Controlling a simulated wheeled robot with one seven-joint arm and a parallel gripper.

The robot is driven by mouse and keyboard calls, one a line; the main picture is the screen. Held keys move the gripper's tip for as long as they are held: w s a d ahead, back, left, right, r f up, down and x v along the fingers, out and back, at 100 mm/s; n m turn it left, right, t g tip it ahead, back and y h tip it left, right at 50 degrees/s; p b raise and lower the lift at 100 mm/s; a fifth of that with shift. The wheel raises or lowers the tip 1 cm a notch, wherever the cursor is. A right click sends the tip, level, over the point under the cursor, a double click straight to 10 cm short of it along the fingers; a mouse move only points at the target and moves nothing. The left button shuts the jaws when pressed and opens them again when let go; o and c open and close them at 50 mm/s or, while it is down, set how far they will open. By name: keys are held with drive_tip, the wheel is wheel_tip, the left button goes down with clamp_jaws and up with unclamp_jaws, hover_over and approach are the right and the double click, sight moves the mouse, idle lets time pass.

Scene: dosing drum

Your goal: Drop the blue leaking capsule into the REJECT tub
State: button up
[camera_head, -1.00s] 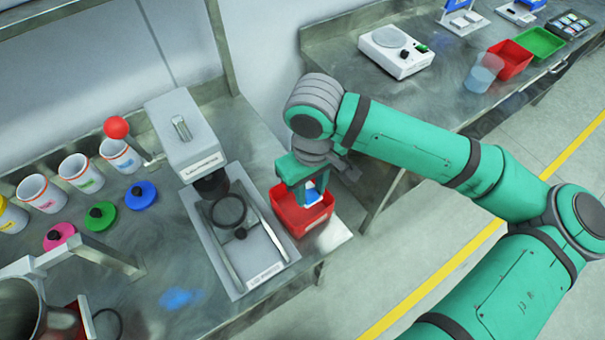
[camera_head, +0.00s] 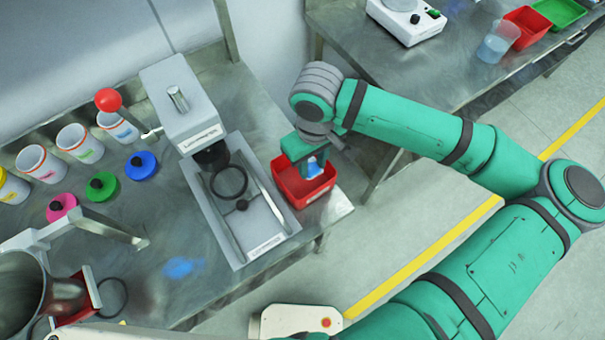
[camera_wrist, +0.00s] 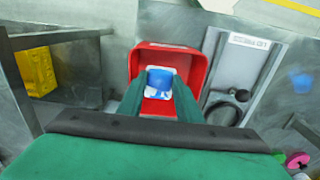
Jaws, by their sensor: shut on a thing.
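My gripper (camera_head: 314,163) points down over the red tub (camera_head: 290,197) at the right end of the near bench. It is shut on the blue capsule (camera_head: 313,170), which has a blue top and a white patterned part. In the wrist view the capsule (camera_wrist: 160,77) sits between the two green fingertips (camera_wrist: 159,90), framed by the walls of the red tub (camera_wrist: 196,64). The capsule appears at or just inside the tub's opening; its exact height above the floor is hard to tell. The tub's front label is too small to read.
A grey press (camera_head: 180,105) with a red-knobbed lever (camera_head: 108,99) stands left of the tub. White cups and coloured lids line the bench's left. A blue smear (camera_head: 183,267) marks the bench. Another red bin (camera_head: 526,27) and a green bin (camera_head: 560,13) stand on the far bench.

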drive_tip(key=o, duration=1.1)
wheel_tip(320, 180, up, 11)
drive_tip(key=shift+f, duration=0.1)
idle(0.4)
